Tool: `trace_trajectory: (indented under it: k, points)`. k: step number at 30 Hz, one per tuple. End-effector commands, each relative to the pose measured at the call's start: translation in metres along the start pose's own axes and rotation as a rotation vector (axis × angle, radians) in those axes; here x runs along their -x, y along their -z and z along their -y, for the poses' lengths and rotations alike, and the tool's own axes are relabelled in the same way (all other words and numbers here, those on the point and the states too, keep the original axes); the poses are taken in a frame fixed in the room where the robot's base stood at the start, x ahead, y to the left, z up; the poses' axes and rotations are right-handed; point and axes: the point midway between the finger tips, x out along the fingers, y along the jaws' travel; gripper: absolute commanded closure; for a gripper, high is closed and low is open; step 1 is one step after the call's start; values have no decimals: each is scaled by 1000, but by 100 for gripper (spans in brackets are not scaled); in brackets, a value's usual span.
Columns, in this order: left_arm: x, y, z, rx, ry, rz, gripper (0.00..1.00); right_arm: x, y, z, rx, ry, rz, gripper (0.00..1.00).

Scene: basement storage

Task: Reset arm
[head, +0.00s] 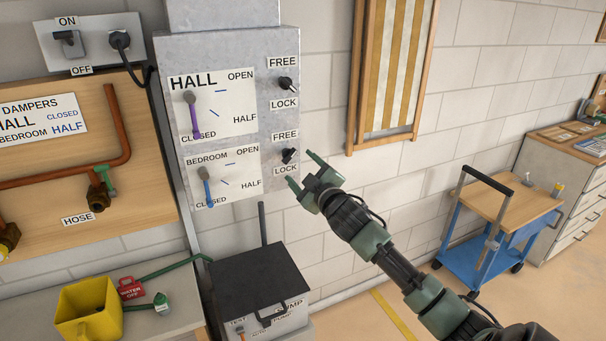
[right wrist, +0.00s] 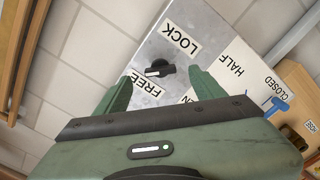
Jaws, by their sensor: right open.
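My right gripper (head: 300,168) is open and empty, in front of the grey damper panel (head: 240,50). Its two fingers also show in the right wrist view (right wrist: 160,90), either side of the black lower lock knob (right wrist: 160,69). I cannot tell whether they touch it. In the head view this lower knob (head: 289,155) sits between the FREE and LOCK labels, close to the fingertips. The upper knob (head: 287,84) is clear of the gripper. The purple hall lever (head: 194,118) and the blue bedroom lever (head: 206,188) both point down toward CLOSED. My left gripper is not in view.
A dark-lidded sump pump box (head: 258,280) stands below the panel. A yellow bucket (head: 88,310) is on the bench at lower left.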

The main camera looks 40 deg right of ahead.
Motion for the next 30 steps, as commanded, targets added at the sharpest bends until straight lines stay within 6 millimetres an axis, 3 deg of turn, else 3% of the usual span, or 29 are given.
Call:
trace_trajectory:
  k: [20, 23, 25, 30]
  points:
    - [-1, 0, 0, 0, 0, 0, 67, 5, -2, 2, -1, 3, 4, 31]
    - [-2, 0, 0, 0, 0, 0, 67, 4, -19, 18, -14, 24, 32, 31]
    - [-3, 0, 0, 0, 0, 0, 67, 4, -44, 40, -31, 55, 74, 31]
    - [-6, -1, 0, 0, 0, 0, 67, 19, -132, 126, -89, 166, 226, 31]
